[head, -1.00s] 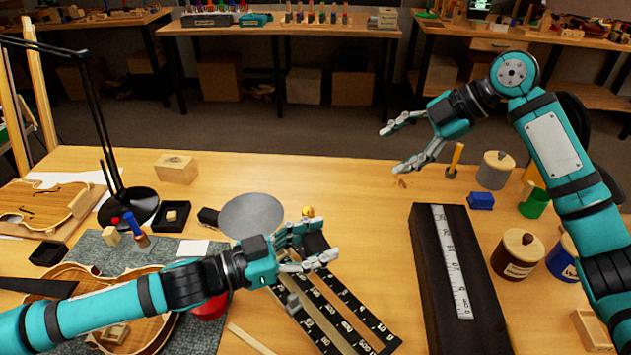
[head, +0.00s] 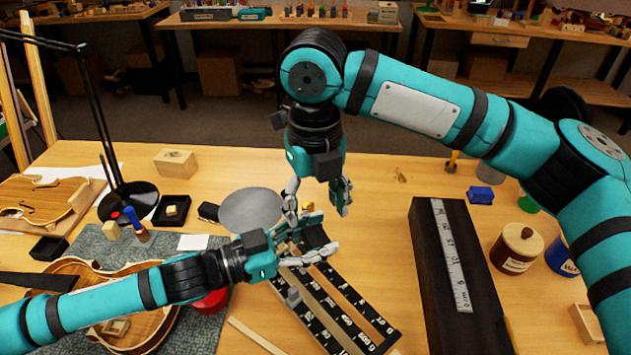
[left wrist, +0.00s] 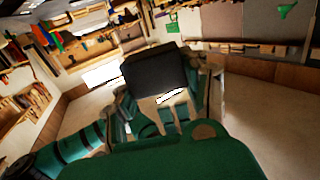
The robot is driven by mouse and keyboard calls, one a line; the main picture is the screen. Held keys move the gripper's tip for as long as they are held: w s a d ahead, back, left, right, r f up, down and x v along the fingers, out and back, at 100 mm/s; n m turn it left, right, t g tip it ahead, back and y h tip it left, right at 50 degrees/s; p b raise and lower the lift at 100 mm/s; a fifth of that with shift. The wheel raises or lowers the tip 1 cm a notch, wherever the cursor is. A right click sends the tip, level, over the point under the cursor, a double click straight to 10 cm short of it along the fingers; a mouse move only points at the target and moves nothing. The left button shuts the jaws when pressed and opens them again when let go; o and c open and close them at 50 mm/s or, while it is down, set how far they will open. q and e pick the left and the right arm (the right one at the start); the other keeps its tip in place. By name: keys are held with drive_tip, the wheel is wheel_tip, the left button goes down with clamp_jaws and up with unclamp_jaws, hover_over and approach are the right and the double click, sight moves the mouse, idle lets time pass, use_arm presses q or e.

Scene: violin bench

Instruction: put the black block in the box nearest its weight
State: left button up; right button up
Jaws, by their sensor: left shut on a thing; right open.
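My left gripper (head: 322,235) is shut on the black block (head: 315,238), above the upper end of the beam scale (head: 350,310). The block also shows large and dark between the fingers in the left wrist view (left wrist: 155,72). My right gripper (head: 317,203) is open, pointing down just above and behind the left gripper; I cannot tell whether they touch. The scale has black numbered beams, a grey sliding weight (head: 293,297) and a round grey pan (head: 248,209). Small black open boxes (head: 185,222) (head: 35,257) stand at the left; the farther one holds a wooden piece.
A violin body (head: 140,285) lies at the front left, with a lamp base (head: 140,195) behind. A wooden block (head: 175,162) sits at the back. A long dark case (head: 425,260) with a ruler and a lidded jar (head: 517,250) stand right.

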sight(316, 236)
wheel_tip(316, 236, down, 7)
drive_tip(key=shift+r, duration=0.1)
idle(0.3)
drive_tip(key=c, duration=1)
use_arm(q)
drive_tip(key=o, duration=0.7)
use_arm(e)
clamp_jaws()
use_arm(q)
drive_tip(key=o, duration=0.5)
drive_tip(key=shift+a, duration=0.1)
